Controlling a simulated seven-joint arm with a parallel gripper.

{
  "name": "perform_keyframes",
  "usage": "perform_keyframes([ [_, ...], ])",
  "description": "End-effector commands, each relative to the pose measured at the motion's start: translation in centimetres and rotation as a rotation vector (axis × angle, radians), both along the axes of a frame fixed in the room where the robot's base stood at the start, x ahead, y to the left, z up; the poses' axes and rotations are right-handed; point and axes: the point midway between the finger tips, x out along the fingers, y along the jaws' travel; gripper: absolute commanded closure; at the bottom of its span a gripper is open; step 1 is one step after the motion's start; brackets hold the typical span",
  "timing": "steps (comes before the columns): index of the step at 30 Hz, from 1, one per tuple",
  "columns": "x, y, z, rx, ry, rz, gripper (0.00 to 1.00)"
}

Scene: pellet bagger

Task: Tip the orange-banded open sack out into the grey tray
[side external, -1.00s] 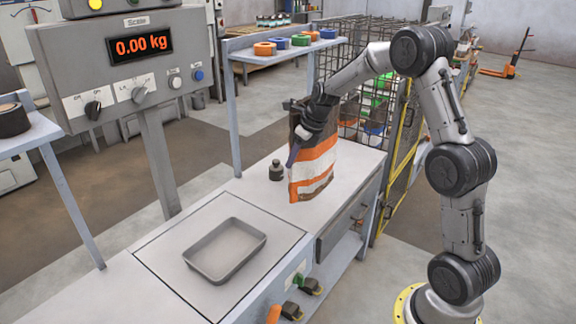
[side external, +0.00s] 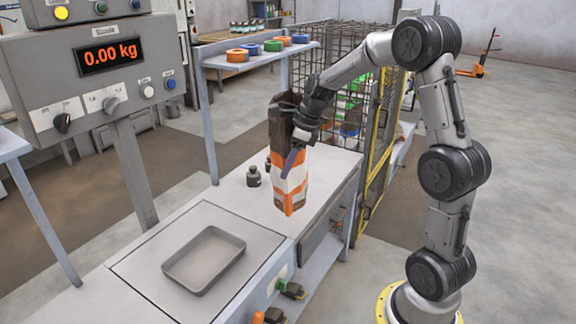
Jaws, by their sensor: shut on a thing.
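The orange-banded sack (side external: 278,130) is brown at the top with orange and white bands lower down. It hangs upright, or nearly so, over the right part of the bench. My gripper (side external: 292,158) is shut on the sack at its near side. The sack's mouth and contents cannot be made out. The grey tray (side external: 204,260) sits empty on the scale plate, to the left of and nearer than the sack.
The scale display (side external: 111,55) reads 0.00 kg on a post left of the tray. Small dark weights (side external: 253,177) stand on the bench left of the sack. A wire cage (side external: 345,85) is behind. A shelf (side external: 262,55) holds coloured rolls. The space above the tray is clear.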

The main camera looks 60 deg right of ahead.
Motion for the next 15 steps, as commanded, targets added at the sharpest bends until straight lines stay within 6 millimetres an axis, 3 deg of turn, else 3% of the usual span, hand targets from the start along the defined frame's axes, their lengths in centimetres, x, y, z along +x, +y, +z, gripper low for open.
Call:
perform_keyframes([
  [8, 1.8, 1.1, -0.8, -0.022, 0.015, 0.525, 1.0],
  [15, 3.9, 2.8, -3.3, -0.05, 0.031, 0.992, 1.0],
])
